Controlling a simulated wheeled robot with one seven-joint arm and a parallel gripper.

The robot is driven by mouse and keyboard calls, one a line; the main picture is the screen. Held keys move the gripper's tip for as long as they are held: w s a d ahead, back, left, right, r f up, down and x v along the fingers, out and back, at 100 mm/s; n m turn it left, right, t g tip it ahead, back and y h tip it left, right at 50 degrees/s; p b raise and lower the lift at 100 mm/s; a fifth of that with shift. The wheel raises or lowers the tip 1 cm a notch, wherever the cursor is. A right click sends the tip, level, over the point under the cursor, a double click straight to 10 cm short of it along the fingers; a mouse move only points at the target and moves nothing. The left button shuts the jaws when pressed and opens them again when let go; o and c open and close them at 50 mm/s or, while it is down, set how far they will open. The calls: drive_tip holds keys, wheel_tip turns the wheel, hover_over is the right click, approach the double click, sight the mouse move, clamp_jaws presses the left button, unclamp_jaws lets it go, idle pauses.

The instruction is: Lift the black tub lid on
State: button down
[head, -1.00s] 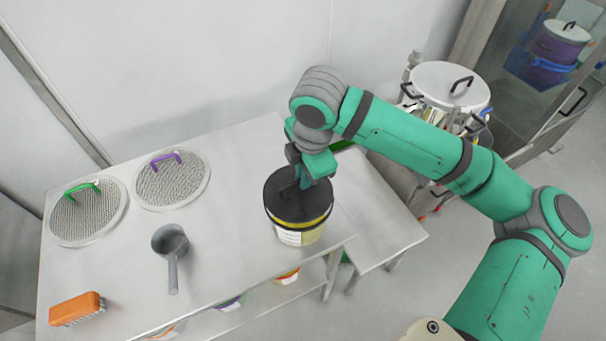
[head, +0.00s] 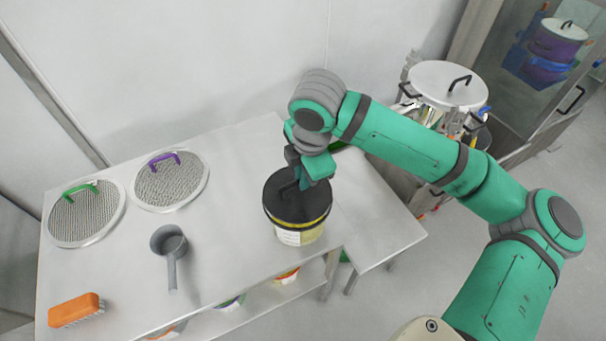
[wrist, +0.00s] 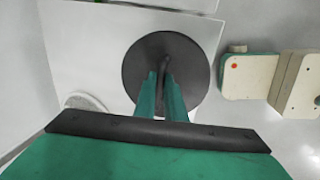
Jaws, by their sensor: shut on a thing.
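The black tub lid (head: 305,207) is at the top of the yellow and white tub (head: 299,236), which stands on the steel table near its right end. The lid appears level on the rim; whether it is fully seated I cannot tell. In the wrist view the lid (wrist: 144,65) is a dark disc with a raised handle (wrist: 165,66) in its middle. My gripper (head: 300,184) is above the lid and shut on its handle. In the wrist view the two green fingers of my gripper (wrist: 163,82) close around the handle. The inside of the tub is hidden.
Two round mesh sieves with a green handle (head: 86,214) and a purple handle (head: 170,181), a grey scoop (head: 170,250) and an orange brush (head: 76,310) lie on the table (head: 235,215). A lower table (head: 378,215) adjoins right. A lidded steel vessel (head: 449,86) stands behind.

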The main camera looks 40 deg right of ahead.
sight(306, 197)
drive_tip(key=shift+f, duration=0.7)
idle(0.4)
drive_tip(key=c, duration=1.7)
unclamp_jaws()
drive_tip(key=shift+c, duration=0.2)
drive_tip(key=shift+s+r, duration=0.15)
drive_tip(key=shift+r, duration=0.2)
wheel_tip(306, 197, up, 10)
drive_tip(key=s, duration=0.1)
drive_tip(key=shift+s+a, duration=0.25)
drive_tip(key=shift+s, duration=0.1)
drive_tip(key=shift+a+f, duration=0.1)
